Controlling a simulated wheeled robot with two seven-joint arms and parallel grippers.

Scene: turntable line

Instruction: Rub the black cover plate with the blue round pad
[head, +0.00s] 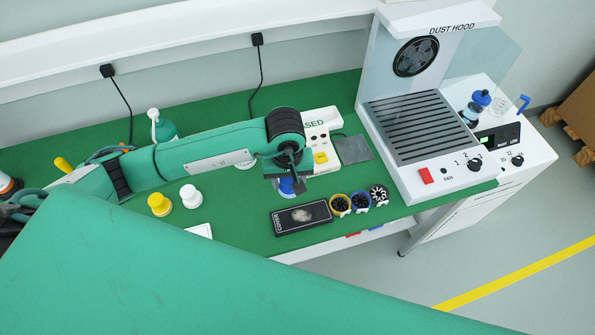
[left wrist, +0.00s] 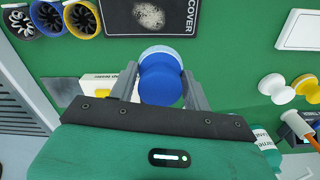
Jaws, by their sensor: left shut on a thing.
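The black cover plate (head: 285,222) lies flat on the green bench top, with a pale smudge on its face. Its lower part also shows at the top of the left wrist view (left wrist: 172,28). My left gripper (head: 289,183) points down just behind the plate and is shut on the blue round pad (head: 286,189). In the left wrist view the blue pad (left wrist: 160,85) sits between the two grey fingers, with a pale disc at its far end. The pad appears beside the plate, not over it; whether it touches the bench I cannot tell. My right gripper is not in view.
Several small fan wheels, including a yellow-rimmed one (head: 340,204), stand right of the plate. A yellow pad (head: 159,205), a white pad (head: 190,197) and a white square (head: 201,230) are to its left. The dust hood (head: 411,130) stands at the right.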

